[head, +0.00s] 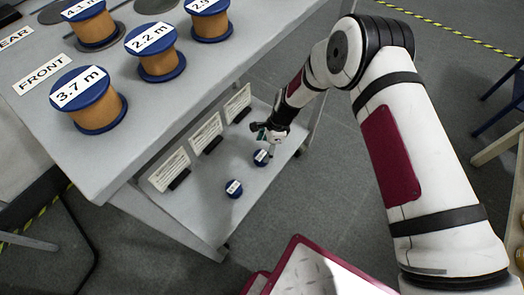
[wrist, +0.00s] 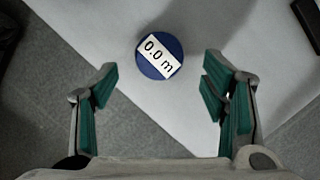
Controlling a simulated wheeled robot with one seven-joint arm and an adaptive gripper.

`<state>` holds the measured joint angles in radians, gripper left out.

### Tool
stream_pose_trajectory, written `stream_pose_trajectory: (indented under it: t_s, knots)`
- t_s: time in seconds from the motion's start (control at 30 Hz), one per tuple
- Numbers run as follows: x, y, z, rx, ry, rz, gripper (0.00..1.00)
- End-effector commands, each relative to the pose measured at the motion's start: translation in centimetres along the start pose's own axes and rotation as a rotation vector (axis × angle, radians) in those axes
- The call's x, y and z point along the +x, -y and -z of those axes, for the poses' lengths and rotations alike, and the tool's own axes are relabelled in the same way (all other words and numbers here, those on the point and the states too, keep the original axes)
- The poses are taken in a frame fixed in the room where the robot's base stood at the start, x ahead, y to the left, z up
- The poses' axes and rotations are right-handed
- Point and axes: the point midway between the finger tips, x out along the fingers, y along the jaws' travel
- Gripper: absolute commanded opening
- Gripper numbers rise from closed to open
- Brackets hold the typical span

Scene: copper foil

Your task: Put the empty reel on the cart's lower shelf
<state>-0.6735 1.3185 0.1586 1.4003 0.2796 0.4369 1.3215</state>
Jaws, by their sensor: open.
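The empty reel (wrist: 160,56), with a blue top and a "0.0 m" label, stands upright on the cart's lower shelf (head: 215,205), near its edge. In the head view the reel (head: 261,158) is just below my gripper (head: 268,146). In the wrist view my gripper (wrist: 158,84) is open, and its green-padded fingers are wide apart with nothing between them. The reel lies a little beyond the fingertips, roughly midway between them, and no finger touches it.
A second small blue reel (head: 234,189) stands on the lower shelf to the left. Several label cards (head: 206,133) stand along the shelf's back. Several copper-wound reels (head: 90,99) stand on the cart's top (head: 120,150). A red-rimmed tray (head: 320,270) is at the bottom.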

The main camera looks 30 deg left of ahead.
Motion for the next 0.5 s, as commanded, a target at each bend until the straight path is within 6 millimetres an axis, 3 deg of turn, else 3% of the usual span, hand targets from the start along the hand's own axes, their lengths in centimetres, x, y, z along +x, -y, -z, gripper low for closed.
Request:
stream_pose_trajectory:
  t_s: [0.03,0.2,0.5]
  knots:
    - [-1.4,0.0,-0.1,0.0,0.0,0.0,0.67]
    - [-4.1,0.0,0.0,0.001,0.0,0.0,0.67]
    - [-5.7,-0.1,0.1,0.001,0.0,-0.002,0.67]
